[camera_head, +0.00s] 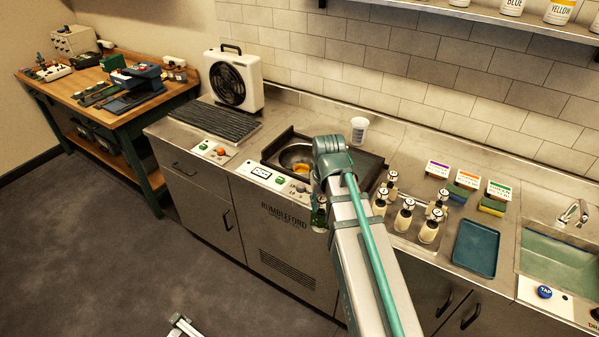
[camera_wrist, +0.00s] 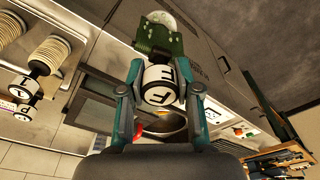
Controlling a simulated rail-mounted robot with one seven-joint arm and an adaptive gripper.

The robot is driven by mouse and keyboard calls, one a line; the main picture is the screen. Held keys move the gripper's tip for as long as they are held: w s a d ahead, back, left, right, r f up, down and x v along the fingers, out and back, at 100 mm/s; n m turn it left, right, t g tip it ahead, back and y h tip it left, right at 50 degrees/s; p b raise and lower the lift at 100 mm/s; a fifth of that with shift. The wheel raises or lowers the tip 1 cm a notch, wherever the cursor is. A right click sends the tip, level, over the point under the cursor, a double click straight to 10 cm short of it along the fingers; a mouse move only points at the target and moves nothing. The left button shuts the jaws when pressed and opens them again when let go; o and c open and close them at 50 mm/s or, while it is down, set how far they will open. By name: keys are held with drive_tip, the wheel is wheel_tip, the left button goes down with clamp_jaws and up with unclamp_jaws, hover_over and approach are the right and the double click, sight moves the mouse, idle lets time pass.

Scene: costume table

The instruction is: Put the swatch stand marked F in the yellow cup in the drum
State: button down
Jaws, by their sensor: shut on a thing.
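My gripper (camera_wrist: 161,92) is shut on a swatch stand marked F (camera_wrist: 158,84), held between its two fingers. The black letter F shows on its white knob, and a dark green part with a pale round end extends beyond it. In the head view the arm hides most of the gripper; a greenish part of the held stand (camera_head: 319,216) shows below the wrist, in front of the counter edge. The drum (camera_head: 294,153) is an open metal bowl set in the counter, with a yellow-orange thing (camera_head: 301,168) inside, perhaps the yellow cup, partly hidden. The drum also shows behind the stand in the wrist view (camera_wrist: 168,130).
Several other cream stands with lettered knobs (camera_head: 404,214) stand on the counter right of the arm. A blue tray (camera_head: 476,249), marked colour boxes (camera_head: 464,186) and a sink (camera_head: 560,255) lie farther right. A translucent cup (camera_head: 358,130) stands behind the drum.

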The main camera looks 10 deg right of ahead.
drive_tip(key=shift+r, duration=0.3)
drive_tip(key=shift+r, duration=2.95)
drive_tip(key=shift+r, duration=0.1)
drive_tip(key=shift+r, duration=0.8)
drive_tip(key=shift+f, duration=0.1)
